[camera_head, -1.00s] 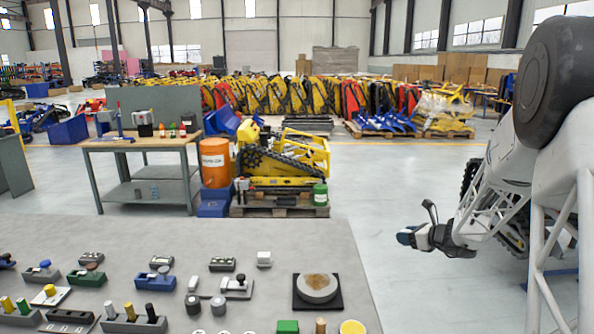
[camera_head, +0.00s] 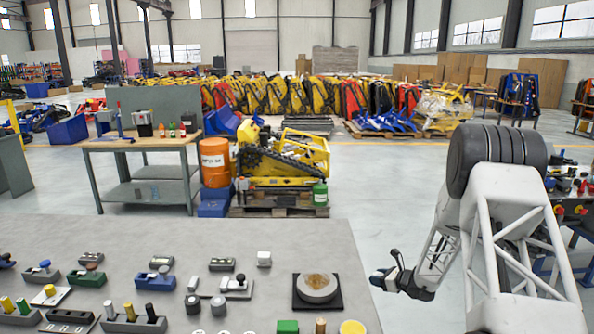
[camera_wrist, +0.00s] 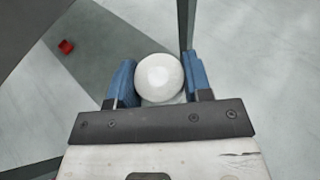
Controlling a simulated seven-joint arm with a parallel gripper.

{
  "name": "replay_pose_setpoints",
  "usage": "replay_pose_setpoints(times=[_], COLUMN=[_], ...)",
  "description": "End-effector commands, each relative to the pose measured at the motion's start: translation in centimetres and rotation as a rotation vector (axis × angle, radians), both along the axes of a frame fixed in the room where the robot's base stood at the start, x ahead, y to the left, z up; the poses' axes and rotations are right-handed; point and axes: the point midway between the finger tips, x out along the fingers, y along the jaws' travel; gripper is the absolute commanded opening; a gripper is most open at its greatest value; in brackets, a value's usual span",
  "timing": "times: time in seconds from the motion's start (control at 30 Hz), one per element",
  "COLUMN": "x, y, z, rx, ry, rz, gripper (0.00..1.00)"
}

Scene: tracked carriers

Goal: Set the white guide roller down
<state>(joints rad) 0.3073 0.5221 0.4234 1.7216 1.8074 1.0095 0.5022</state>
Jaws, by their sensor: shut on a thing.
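The white guide roller (camera_wrist: 158,76) shows in the wrist view as a round white end between two blue fingers. My gripper (camera_wrist: 160,88) is shut on it, one finger on each side. In the head view my gripper (camera_head: 377,280) hangs just right of the grey tabletop's (camera_head: 310,240) right edge. The roller cannot be made out in the head view. Its far end is hidden in the wrist view.
The tabletop carries several small blocks and pegged holders at left and centre. A round grey disc (camera_head: 316,288) on a black square plate lies near the right edge. The tabletop's back right part is bare.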

Motion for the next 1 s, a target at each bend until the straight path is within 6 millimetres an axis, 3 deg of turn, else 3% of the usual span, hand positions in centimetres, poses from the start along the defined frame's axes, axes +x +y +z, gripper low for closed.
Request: replay_pose_setpoints(times=[0.03, 0.2, 0.43, 0.63, 1.0], x=[-0.1, -0.7, -1.9, -2.3, -2.4], y=[1.7, 6.3, 10.8, 12.4, 12.6], z=[-1.8, -6.8, -11.6, -13.3, -13.5], rx=[0.002, 0.001, 0.001, -0.001, -0.001], ry=[0.004, 0.003, 0.002, -0.001, -0.001], rz=[0.021, 0.078, 0.136, 0.156, 0.159], gripper=[0.16, 0.16, 0.16, 0.16, 0.16])
